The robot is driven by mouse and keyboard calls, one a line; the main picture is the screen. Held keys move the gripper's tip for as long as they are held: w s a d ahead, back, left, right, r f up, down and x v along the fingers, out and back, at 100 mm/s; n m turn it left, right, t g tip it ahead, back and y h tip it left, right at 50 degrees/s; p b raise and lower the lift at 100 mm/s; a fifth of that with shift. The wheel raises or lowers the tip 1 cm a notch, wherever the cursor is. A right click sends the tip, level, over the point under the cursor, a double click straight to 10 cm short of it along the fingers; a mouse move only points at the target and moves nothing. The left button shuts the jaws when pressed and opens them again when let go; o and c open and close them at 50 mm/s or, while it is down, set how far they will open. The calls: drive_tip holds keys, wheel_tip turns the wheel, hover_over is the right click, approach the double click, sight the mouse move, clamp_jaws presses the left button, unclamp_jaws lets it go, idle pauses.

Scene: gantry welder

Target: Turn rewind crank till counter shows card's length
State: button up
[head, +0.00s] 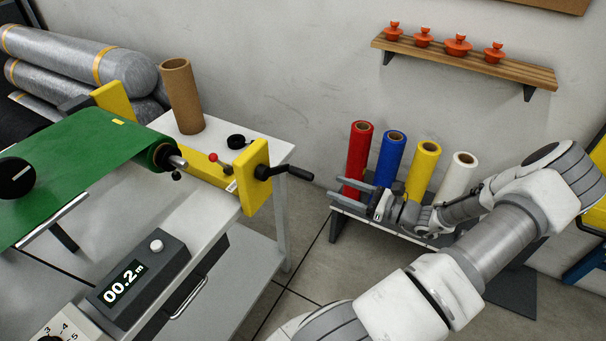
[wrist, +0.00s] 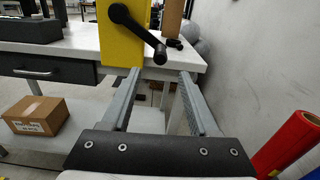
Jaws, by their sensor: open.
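The rewind crank (head: 272,172) is black and sits on the yellow end bracket (head: 254,190) of the winding bench; its handle points right. In the wrist view the crank (wrist: 140,32) hangs down and right, its handle just beyond and above my fingertips. My gripper (head: 336,189) is open and empty, to the right of the crank and apart from it; its fingers also show in the wrist view (wrist: 160,73). The counter (head: 124,282) reads 00.2 m. Green sheet (head: 85,165) runs onto the roll beside the bracket. I see no card with a readable length.
Red (head: 359,150), blue (head: 390,160), yellow and white rolls stand on a low rack close to my gripper. A cardboard tube (head: 182,97) and black tape (head: 237,141) are on the bench. A cardboard box (wrist: 36,116) lies under it. Floor between bench and rack is clear.

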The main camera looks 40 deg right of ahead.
sight(303, 174)
drive_tip(key=x, duration=1.1)
drive_tip(key=shift+w+a+b, duration=0.1)
drive_tip(key=shift+w+b, duration=0.15)
drive_tip(key=shift+b, duration=0.05)
drive_tip(key=shift+c, duration=0.3)
clamp_jaws()
idle(0.6)
